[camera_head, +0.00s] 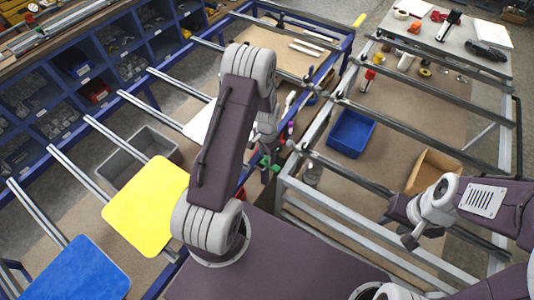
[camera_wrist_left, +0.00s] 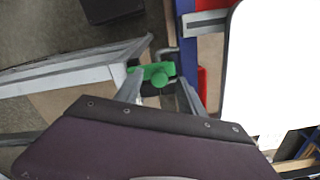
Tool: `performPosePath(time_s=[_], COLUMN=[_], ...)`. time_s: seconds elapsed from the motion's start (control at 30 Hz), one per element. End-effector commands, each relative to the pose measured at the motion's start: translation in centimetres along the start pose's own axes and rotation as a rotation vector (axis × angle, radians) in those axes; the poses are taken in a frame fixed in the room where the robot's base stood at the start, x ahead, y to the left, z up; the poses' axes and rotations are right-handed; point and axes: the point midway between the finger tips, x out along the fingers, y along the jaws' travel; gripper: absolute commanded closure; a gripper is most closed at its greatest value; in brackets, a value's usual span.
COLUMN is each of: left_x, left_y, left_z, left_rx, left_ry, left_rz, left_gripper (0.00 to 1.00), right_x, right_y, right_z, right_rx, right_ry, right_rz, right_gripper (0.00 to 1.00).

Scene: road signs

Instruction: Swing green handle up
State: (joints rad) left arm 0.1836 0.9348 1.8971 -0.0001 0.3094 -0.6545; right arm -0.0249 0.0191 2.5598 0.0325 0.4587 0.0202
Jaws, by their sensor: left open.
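The green handle (camera_wrist_left: 153,72) is small and lies between the tips of my left gripper's fingers in the left wrist view. It also shows in the head view (camera_head: 268,165) on the frame by the blue rail, just right of my left arm. My left gripper (camera_wrist_left: 158,86) is open, with one grey finger on each side of the handle; I cannot tell whether they touch it. In the head view my left arm mostly hides this gripper. My right gripper (camera_head: 405,220) is at the right, away from the handle, its fingers unclear.
A white panel (camera_wrist_left: 270,70) is right of the handle. A yellow sign (camera_head: 145,207) and a blue sign (camera_head: 78,272) rest on rails at the left. Beyond are a blue bin (camera_head: 351,132), a cardboard box (camera_head: 432,170) and grey metal frame bars (camera_head: 345,180).

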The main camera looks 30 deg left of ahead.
Motion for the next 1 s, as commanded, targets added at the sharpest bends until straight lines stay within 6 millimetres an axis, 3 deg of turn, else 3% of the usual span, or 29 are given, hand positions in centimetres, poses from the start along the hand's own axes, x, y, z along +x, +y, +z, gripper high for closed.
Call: performPosePath(time_s=[0.27, 0.43, 0.47, 1.0], left_x=[0.42, 0.4, 0.39, 0.28], left_y=[0.01, 0.0, -0.01, -0.07], left_z=[0.0, 0.0, 0.0, -0.09], left_rx=[0.0, 0.0, 0.0, 0.0], left_ry=[0.0, 0.0, 0.0, 0.003], left_rz=[0.0, 0.0, 0.0, -0.002], left_gripper=[0.54, 0.95, 1.0, 1.0], right_x=[-0.07, -0.07, -0.07, -0.1], right_y=[0.0, 0.0, 0.0, 0.0], right_z=[0.0, 0.0, 0.0, 0.0], right_rx=[0.0, 0.0, 0.0, 0.0], right_ry=[0.0, 0.0, 0.0, 0.0], right_rz=[0.0, 0.0, 0.0, 0.0], right_gripper=[0.64, 0.64, 0.64, 0.64])
